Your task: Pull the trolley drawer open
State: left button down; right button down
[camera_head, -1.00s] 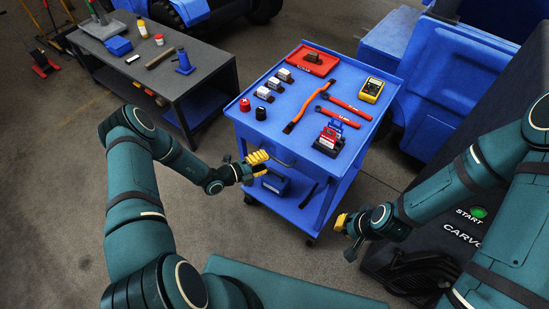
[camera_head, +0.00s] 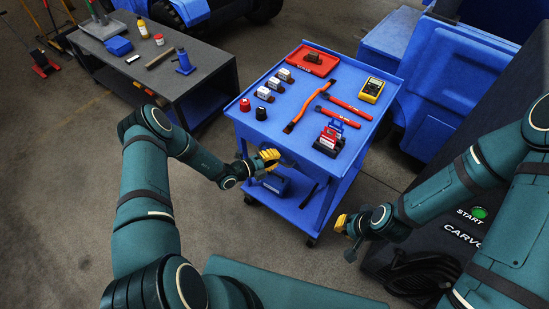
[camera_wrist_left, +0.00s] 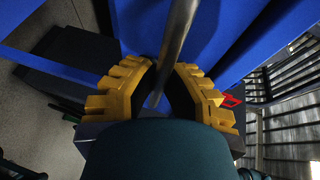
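The blue trolley (camera_head: 352,128) stands ahead of me, with its drawer front (camera_head: 308,174) facing me below the top. The drawer looks shut. My left gripper (camera_head: 270,158) is at the drawer front and hides most of the handle. In the left wrist view a grey metal handle bar (camera_wrist_left: 176,40) passes between the yellow fingers of my left gripper (camera_wrist_left: 167,68). The fingers are apart, one on each side of the bar, with a narrow gap showing. My right gripper (camera_head: 343,226) hangs at the trolley's lower right, away from the drawer; its finger opening is unclear.
A dark workbench (camera_head: 205,68) stands at the left. A dark machine with a START button (camera_head: 479,213) is close at the right.

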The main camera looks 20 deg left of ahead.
pick_arm(q)
jog(key=s+a+p, duration=0.1)
jog(key=s+a, duration=0.3)
jog(key=s, duration=0.7)
jog(key=s+a+p, duration=0.1)
jog(key=s+a, duration=0.3)
jog(key=s, duration=0.8)
jog(key=shift+a, duration=0.1)
jog(key=c, duration=1)
grip_release()
jog(key=shift+a, duration=0.1)
jog(key=v, duration=1.2)
